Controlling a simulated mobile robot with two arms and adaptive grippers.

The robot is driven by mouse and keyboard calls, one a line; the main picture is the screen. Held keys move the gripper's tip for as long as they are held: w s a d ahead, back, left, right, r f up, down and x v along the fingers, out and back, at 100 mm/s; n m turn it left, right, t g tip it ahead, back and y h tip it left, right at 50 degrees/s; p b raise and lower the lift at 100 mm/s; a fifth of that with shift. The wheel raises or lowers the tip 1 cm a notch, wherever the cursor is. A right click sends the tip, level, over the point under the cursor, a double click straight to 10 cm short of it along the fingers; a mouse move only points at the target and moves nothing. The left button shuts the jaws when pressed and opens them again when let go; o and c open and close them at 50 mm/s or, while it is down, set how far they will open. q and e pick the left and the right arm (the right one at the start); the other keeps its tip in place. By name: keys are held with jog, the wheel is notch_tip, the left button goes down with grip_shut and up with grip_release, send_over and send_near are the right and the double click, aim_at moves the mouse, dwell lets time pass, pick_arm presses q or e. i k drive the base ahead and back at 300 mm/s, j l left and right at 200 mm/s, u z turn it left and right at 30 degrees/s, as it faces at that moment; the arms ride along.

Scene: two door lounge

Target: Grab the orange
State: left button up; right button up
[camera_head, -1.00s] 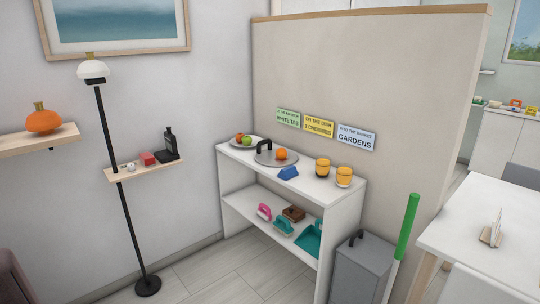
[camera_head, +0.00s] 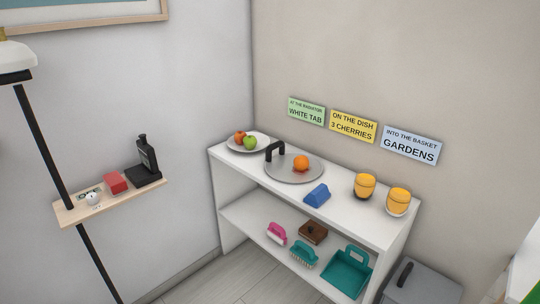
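An orange (camera_head: 301,163) sits on a round grey dish (camera_head: 282,176) on top of the white shelf unit (camera_head: 345,207). A black handle-like arch (camera_head: 275,151) stands at the dish's back left edge, to the left of the orange. A second plate (camera_head: 236,148) at the shelf's left end bears a green apple (camera_head: 250,143) and an orange-red fruit (camera_head: 240,137); I cannot tell what kind that one is. Neither of my grippers is in view.
A blue block (camera_head: 317,195) and two yellow jars (camera_head: 365,186) (camera_head: 398,201) stand right of the dish. Brushes and a teal dustpan (camera_head: 348,271) lie on the lower shelf. A grey bin (camera_head: 424,286) stands at the right. A lamp with a small shelf (camera_head: 110,202) is at the left.

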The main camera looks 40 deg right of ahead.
aim_at(302, 163)
jog(key=i+z, duration=0.3)
jog(key=i+j+z, duration=0.3)
jog(key=i, duration=0.15)
jog(key=i+j+z, duration=0.15)
jog(key=i+z, duration=0.15)
jog(key=i, duration=0.05)
